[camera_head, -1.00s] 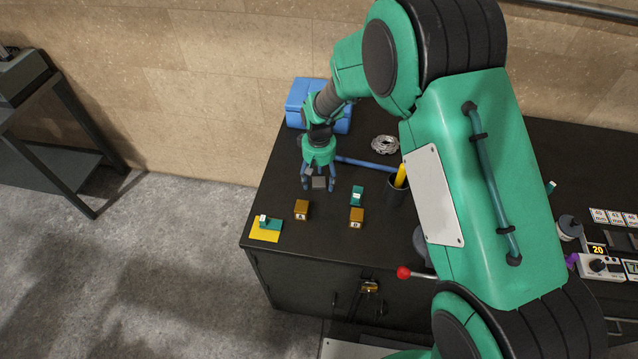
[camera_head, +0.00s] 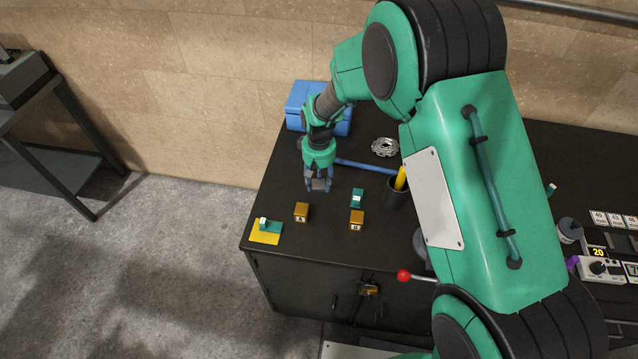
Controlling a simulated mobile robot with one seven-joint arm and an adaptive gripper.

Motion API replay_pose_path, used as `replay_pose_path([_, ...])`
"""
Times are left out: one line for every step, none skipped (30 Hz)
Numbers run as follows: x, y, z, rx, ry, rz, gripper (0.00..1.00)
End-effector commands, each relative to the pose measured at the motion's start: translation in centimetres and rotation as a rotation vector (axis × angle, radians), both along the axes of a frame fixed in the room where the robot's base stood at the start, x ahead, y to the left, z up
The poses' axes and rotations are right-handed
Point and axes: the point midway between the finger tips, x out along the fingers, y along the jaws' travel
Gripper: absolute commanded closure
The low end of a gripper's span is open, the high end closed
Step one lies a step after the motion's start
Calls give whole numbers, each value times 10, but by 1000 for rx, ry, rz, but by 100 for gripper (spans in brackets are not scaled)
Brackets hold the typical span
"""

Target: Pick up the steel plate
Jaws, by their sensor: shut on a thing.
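My gripper (camera_head: 318,186) points down over the dark table (camera_head: 275,190), near its back left. Its fingers are closed in on the small grey steel plate (camera_head: 319,184), which shows between them. Whether the plate touches the table or is held just above it, I cannot tell. The fingers hide part of its edges.
Two brown blocks (camera_head: 301,212) (camera_head: 357,220), a teal block (camera_head: 357,198) and a yellow pad with a teal piece (camera_head: 265,232) stand in front. A blue box (camera_head: 305,104) is behind. A dark cup (camera_head: 396,191), a blue bar (camera_head: 368,165) and a silver ring (camera_head: 385,147) lie to the right.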

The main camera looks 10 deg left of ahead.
Motion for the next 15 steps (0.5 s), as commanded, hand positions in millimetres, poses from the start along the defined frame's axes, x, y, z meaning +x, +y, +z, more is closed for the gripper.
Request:
replay_pose_path([0, 0, 1, 1, -1, 0, 100])
replay_pose_path([0, 0, 2, 1, -1, 0, 100])
replay_pose_path([1, 0, 4, 1, -2, 0, 100])
replay_pose_path([1, 0, 5, 1, -2, 0, 100])
replay_pose_path([1, 0, 7, 1, -2, 0, 100])
replay_pose_path([1, 0, 10, 2, -2, 0, 100])
replay_pose_path([1, 1, 12, 2, -2, 0, 100])
replay_pose_path([1, 1, 15, 2, -2, 0, 100])
replay_pose_path([1, 0, 19, 2, -2, 0, 100])
replay_pose_path([1, 0, 23, 2, -2, 0, 100])
replay_pose_path([1, 0, 27, 2, -2, 0, 100])
replay_pose_path([1, 1, 32, 2, -2, 0, 100])
replay_pose_path([1, 1, 37, 2, -3, 0, 100])
replay_pose_path([-2, -1, 39, 1, -2, 0, 100])
replay_pose_path([-8, -4, 38, 1, -1, 0, 100])
